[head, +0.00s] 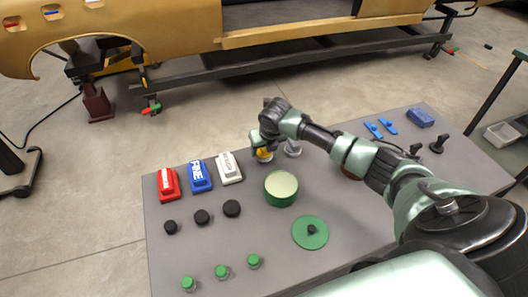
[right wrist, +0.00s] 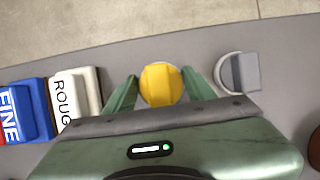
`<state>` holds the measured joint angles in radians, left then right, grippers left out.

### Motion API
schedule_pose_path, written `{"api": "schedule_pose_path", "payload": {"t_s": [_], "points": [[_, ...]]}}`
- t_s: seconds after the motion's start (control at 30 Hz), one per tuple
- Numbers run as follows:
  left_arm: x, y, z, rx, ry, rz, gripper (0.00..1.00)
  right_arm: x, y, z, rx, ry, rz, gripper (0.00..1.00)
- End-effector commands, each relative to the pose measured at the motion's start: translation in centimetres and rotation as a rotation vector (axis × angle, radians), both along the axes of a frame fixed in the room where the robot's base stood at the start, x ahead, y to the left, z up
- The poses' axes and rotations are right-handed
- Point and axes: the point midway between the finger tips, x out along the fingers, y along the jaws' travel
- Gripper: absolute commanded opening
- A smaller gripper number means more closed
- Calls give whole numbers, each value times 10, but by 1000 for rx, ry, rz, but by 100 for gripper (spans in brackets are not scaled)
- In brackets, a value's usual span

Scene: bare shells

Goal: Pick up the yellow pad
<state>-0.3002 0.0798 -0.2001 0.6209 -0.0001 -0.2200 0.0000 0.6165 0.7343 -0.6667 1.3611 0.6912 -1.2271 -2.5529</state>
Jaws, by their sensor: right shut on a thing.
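The yellow pad (right wrist: 161,84) is a round yellow piece with a raised grip, near the back edge of the grey table (head: 230,267). It also shows in the head view (head: 264,155), partly hidden under my right gripper. My right gripper (right wrist: 160,88) has a green finger on each side of the pad and is shut on it. In the head view my right gripper (head: 263,146) reaches in from the right, low over the table. I cannot tell whether the pad is touching the table. My left gripper is not in view.
A white block (head: 229,168), a blue block (head: 200,176) and a red block (head: 167,184) stand left of the pad. A grey-white round pad (head: 293,148) is close on its right. A green tin (head: 281,188) is in front. A gold car body (head: 300,25) stands behind.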

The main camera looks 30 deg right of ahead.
Motion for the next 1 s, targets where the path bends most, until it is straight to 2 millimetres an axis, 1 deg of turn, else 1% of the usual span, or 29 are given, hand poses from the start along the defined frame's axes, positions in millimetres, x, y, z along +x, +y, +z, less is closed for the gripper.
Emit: {"api": "schedule_pose_path", "payload": {"t_s": [0.03,0.17,0.4,0.5,0.6,0.7,0.8,1.0], "points": [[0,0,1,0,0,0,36,1,0,11,-1,-5,1,15],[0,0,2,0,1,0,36,1,-1,42,-2,-7,0,15],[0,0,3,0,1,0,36,2,0,113,1,-7,0,15],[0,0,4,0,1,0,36,1,0,138,0,-6,-1,15],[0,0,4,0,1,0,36,1,0,157,0,-5,-1,15],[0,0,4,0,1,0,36,1,0,170,1,-3,0,15],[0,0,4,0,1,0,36,1,0,178,1,-1,-1,15],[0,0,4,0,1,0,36,0,0,183,1,-1,-1,15]]}}
